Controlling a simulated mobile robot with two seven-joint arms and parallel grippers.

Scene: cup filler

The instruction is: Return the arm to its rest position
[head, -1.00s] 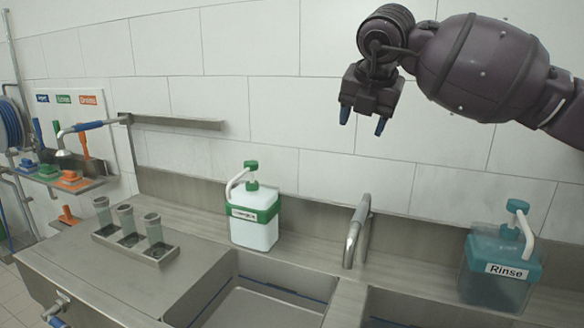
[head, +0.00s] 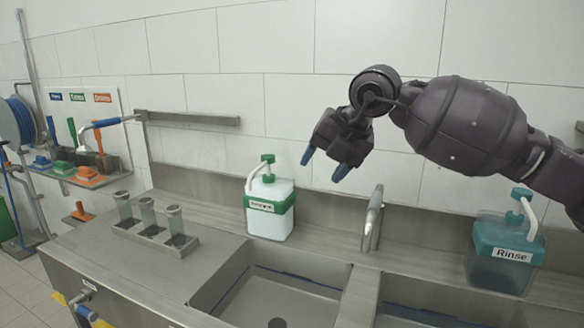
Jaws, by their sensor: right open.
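My right gripper (head: 324,165) is in the head view, above the sink at the upper middle. Its two blue fingertips are apart, with nothing between them. My right arm comes in from the right edge. The gripper is up and to the right of the green-and-white pump bottle (head: 268,212) and touches nothing. My left gripper is not in view.
A rack (head: 130,233) with three cups stands on the counter at left. A faucet (head: 372,220) rises behind the sink basins (head: 270,290). A teal Rinse bottle (head: 502,262) stands at right. A wall shelf (head: 190,118) and coloured brushes are at left.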

